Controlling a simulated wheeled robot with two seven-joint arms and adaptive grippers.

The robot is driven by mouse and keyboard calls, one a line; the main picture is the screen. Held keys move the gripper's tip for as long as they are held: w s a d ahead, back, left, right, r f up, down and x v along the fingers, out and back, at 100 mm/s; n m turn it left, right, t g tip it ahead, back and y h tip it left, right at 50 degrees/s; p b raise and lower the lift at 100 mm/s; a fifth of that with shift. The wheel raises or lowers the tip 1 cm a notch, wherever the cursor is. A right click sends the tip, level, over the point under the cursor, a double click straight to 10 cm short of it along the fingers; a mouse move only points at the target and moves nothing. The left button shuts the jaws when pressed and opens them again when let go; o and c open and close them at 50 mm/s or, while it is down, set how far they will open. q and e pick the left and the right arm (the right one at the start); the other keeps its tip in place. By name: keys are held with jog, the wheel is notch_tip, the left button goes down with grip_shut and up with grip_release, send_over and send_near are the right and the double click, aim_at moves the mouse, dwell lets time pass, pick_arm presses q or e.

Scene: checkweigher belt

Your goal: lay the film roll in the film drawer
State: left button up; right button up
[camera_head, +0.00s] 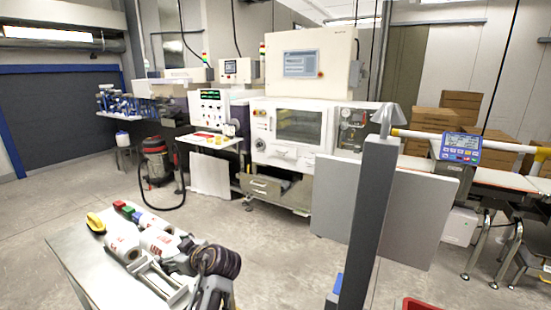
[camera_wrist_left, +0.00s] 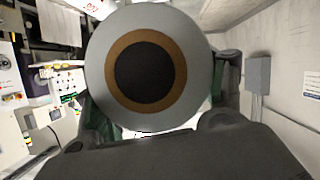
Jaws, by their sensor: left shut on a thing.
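My left gripper (camera_head: 188,246) is over the near table at lower left in the head view. In the left wrist view the left gripper (camera_wrist_left: 158,85) is shut on the film roll (camera_wrist_left: 199,75), with green pads at both sides. The roll's round end faces the camera: grey winding, brown core ring, dark hole. In the head view a white roll with red print (camera_head: 159,240) shows at the gripper's fingers and appears to be this one. The film drawer appears to be the low drawer with a handle (camera_head: 262,187) under the white machine; its inside is hardly visible. My right gripper is not in view.
Another white printed roll (camera_head: 121,245) and small coloured items (camera_head: 129,211) lie on the table (camera_head: 75,248). A red-and-black vacuum (camera_head: 157,160) with a hose stands before the machines. A grey post (camera_head: 371,220) and panel (camera_head: 412,215) stand at right. Open floor (camera_head: 255,235) lies between.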

pick_arm(q)
jog(key=shift+s+d, duration=0.1)
jog(key=shift+d, duration=0.05)
jog(key=shift+s+d+f, duration=0.1)
jog(key=shift+d+f, duration=0.05)
jog(key=shift+d, duration=0.05)
jog(key=shift+a+f+m+t, duration=0.25)
jog(key=shift+f+m+t, duration=0.05)
jog(key=shift+f, duration=0.3)
jog(key=shift+d+f+m+t+h, duration=0.15)
jog(key=shift+f+m+t+h, duration=0.4)
jog(key=shift+f, duration=0.55)
jog(key=s+d+f+m+t+h, duration=0.4)
jog(key=s+d+f+m+h, duration=0.5)
jog(key=f, duration=0.4)
notch_tip(320, 180, down, 9)
jog(key=a+h+b, duration=0.1)
jog(key=b, duration=0.9)
jog(key=shift+s+f, duration=0.2)
jog(key=shift+s, duration=0.2)
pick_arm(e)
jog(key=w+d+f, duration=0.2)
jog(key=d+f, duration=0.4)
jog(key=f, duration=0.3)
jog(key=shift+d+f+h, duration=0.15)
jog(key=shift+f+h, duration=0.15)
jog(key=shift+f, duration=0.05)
